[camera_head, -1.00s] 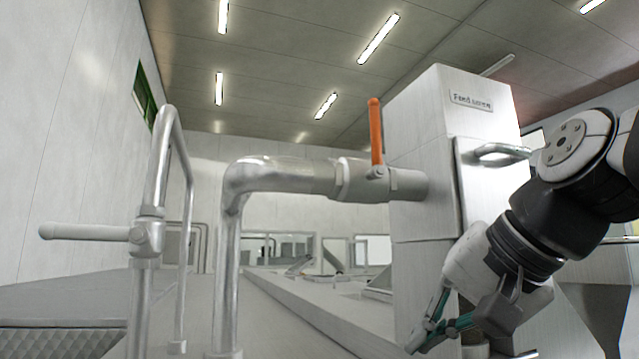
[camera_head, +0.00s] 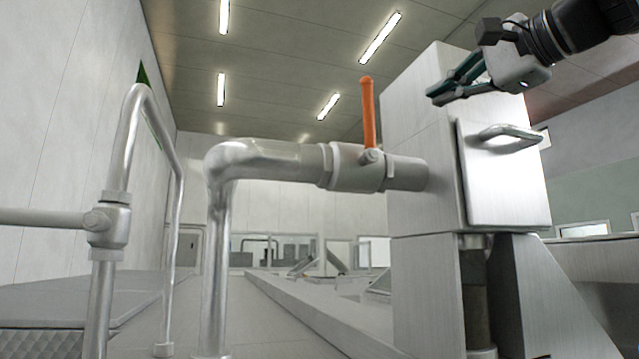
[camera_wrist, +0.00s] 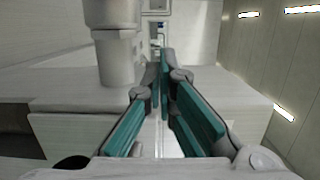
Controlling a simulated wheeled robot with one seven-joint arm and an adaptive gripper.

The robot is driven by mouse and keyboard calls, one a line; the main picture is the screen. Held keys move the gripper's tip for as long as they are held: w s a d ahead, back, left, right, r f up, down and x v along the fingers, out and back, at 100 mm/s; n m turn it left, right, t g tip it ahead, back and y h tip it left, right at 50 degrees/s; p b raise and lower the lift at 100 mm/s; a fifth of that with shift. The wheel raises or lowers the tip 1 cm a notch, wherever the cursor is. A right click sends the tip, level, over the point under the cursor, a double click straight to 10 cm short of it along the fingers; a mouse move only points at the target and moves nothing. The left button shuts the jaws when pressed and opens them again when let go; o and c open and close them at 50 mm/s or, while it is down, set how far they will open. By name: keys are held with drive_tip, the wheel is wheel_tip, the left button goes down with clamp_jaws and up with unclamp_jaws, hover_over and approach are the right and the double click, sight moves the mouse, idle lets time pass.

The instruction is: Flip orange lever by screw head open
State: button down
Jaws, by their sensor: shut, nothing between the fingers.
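The orange lever (camera_head: 368,113) stands upright on the valve body (camera_head: 356,167) in the horizontal steel pipe, close to the white screw head box (camera_head: 418,130). The lever is square to the pipe. My gripper (camera_head: 432,98) is at the upper right, in front of the box's top part, to the right of the lever and apart from it. Its teal fingers point left and are shut with nothing between them. In the wrist view the shut fingers (camera_wrist: 163,60) point away from the camera, with a pipe to their left. I cannot make out the lever there.
A door with a bar handle (camera_head: 510,133) is on the box's front. The pipe bends down at an elbow (camera_head: 232,160) on the left. A handrail (camera_head: 128,150) stands farther left. The air around the lever's upper part is clear.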

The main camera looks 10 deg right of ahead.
sight(369, 118)
drive_tip(key=shift+w, duration=0.1)
drive_tip(key=w+a+p, duration=0.2)
drive_tip(key=w+a, duration=0.4)
drive_tip(key=shift+w+a, duration=0.25)
drive_tip(key=shift+a, duration=0.1)
idle(0.5)
drive_tip(key=shift+p, duration=0.3)
drive_tip(key=shift+a+r+n, duration=0.1)
drive_tip(key=shift+a+n, duration=0.15)
drive_tip(key=shift+n, duration=0.15)
